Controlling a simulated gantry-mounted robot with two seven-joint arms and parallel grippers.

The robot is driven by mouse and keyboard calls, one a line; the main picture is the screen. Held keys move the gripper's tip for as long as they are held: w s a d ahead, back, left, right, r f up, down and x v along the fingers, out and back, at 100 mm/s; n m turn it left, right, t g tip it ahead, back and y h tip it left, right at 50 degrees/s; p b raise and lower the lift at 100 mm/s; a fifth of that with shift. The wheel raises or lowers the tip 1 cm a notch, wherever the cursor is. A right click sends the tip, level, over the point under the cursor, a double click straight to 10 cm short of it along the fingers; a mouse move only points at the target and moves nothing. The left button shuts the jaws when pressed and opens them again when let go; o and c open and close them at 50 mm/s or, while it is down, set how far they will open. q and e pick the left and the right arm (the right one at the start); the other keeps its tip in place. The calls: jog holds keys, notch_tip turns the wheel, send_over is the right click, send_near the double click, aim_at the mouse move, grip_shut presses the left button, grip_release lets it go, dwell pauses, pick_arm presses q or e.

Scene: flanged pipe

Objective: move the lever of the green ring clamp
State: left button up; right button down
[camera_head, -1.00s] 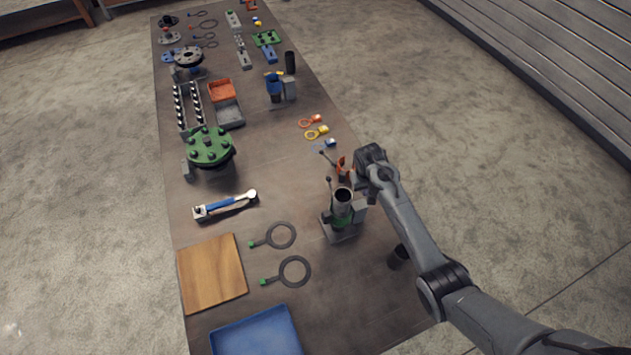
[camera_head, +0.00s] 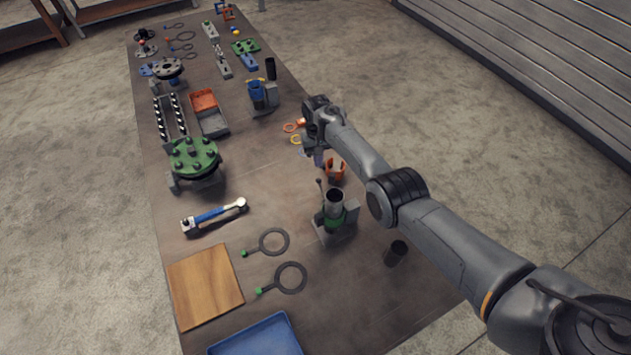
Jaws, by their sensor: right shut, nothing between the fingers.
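The green ring clamp (camera_head: 335,219) sits low around an upright grey pipe (camera_head: 334,202) on a stand right of the table's middle. Its thin dark lever (camera_head: 320,188) appears to stand up at the pipe's left side, with a small knob on top. My right gripper (camera_head: 318,158) is shut and empty. It is beyond the lever in the picture, left of an orange clamp-like part, and apart from the green clamp. Its fingertips are small and partly hidden by my wrist. My left gripper is out of view.
The orange part (camera_head: 335,171) stands just behind the pipe. A dark cylinder (camera_head: 395,253) stands to its right front. Two black rings (camera_head: 290,278) and a blue-handled tool (camera_head: 215,216) lie to the left. A green flange (camera_head: 193,157) stands farther left. Table between them is clear.

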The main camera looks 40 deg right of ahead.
jog(key=shift+f, duration=0.1)
jog(key=f+b, duration=0.1)
jog(key=f, duration=0.1)
jog(key=f+b, duration=0.3)
jog(key=f, duration=0.1)
jog(key=shift+s+a+b, duration=0.1)
jog(key=shift+s+b, duration=0.2)
jog(key=shift+b, duration=0.05)
jog(key=shift+f+b, duration=0.35)
jog(key=shift+f, duration=0.15)
